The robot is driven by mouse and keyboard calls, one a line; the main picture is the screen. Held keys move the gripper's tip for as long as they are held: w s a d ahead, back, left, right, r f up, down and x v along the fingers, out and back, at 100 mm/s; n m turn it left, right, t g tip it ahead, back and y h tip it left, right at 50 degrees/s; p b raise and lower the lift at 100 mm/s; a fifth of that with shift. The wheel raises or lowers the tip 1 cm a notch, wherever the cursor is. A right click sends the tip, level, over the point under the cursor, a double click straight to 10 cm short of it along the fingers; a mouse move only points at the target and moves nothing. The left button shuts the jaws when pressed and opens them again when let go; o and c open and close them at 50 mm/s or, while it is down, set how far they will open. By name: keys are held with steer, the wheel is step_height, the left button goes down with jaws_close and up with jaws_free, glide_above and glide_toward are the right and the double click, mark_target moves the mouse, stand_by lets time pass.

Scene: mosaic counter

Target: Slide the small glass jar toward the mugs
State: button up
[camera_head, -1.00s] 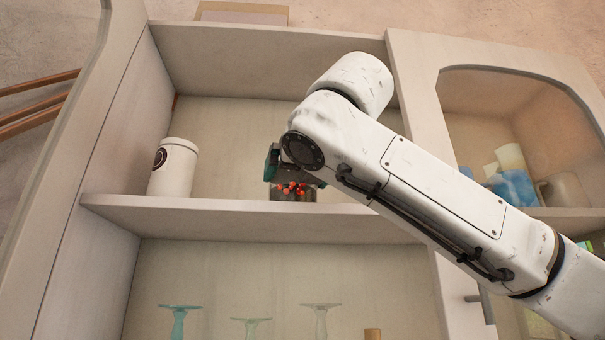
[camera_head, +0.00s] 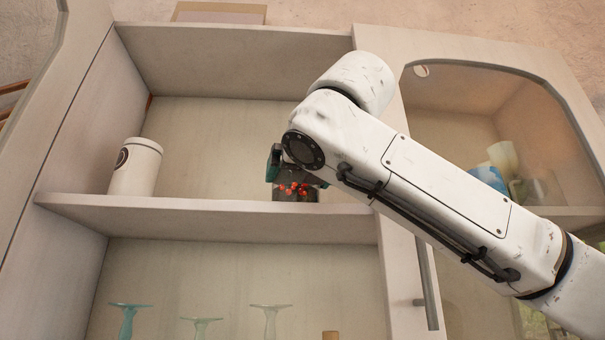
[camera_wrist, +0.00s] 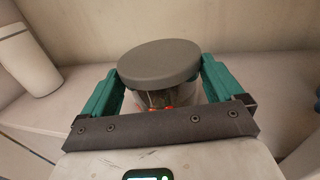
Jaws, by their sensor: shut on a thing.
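The small glass jar (camera_head: 296,191) has red and orange contents and stands at, or just over, the middle shelf of the cabinet. Its grey round lid (camera_wrist: 158,62) fills the middle of the wrist view. My gripper (camera_head: 273,163) is shut on the jar, with one teal finger on each side in the wrist view (camera_wrist: 162,88). The arm hides part of the jar in the head view. The mugs (camera_head: 497,172), blue and pale, sit behind the arched opening at the right and are partly covered by my arm.
A white canister (camera_head: 136,167) stands at the left end of the same shelf (camera_head: 220,217). An upright divider (camera_head: 388,128) separates this bay from the mugs' bay. Several glasses (camera_head: 130,318) stand below. The shelf between canister and jar is clear.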

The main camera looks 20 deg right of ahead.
steer(key=o, duration=0.9)
steer(key=s+b, duration=0.1)
steer(key=s, duration=0.2)
steer(key=s+b, duration=0.1)
steer(key=s, duration=0.3)
steer(key=s+b, duration=0.2)
steer(key=s, duration=0.1)
steer(key=shift+s+a, duration=0.25)
steer(key=shift+s, duration=0.15)
